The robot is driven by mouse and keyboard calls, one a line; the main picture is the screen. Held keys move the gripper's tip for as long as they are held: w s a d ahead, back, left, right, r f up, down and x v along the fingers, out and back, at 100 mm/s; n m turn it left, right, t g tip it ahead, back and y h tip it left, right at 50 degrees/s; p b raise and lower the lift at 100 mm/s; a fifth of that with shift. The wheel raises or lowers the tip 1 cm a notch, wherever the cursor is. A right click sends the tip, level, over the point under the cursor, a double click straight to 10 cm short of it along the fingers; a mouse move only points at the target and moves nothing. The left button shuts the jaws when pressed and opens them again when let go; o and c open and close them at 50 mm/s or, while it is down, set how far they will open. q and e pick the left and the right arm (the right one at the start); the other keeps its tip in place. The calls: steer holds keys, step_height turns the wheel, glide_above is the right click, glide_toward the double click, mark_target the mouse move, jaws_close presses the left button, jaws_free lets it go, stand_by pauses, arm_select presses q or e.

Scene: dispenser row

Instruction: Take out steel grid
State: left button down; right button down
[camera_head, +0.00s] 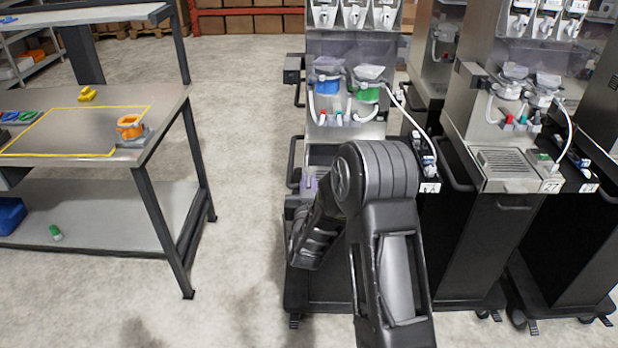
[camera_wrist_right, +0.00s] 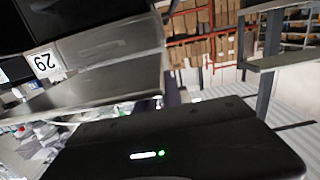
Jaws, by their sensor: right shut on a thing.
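My right arm reaches in from the bottom and bends in front of the nearest dispenser (camera_head: 335,48). My right gripper (camera_head: 308,184) is at the left front of that dispenser's drip tray area, mostly hidden behind my own forearm. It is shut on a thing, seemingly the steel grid. The grid and the grip on it are largely hidden. In the right wrist view, the dispenser's metal front edge (camera_wrist_right: 108,57) with a "29" label is tilted close to the gripper's dark body. My left gripper is not in view.
A second dispenser (camera_head: 465,85) on the right has its own slotted grid (camera_head: 508,162) in place. On the left stands a workbench (camera_head: 75,175) with a yellow-outlined area and an orange clamp-like part (camera_head: 130,126). Open floor (camera_head: 245,130) lies between.

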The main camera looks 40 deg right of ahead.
steer(key=shift+b+v, duration=0.3)
steer(key=shift+v, duration=2.3)
steer(key=shift+f, duration=0.1)
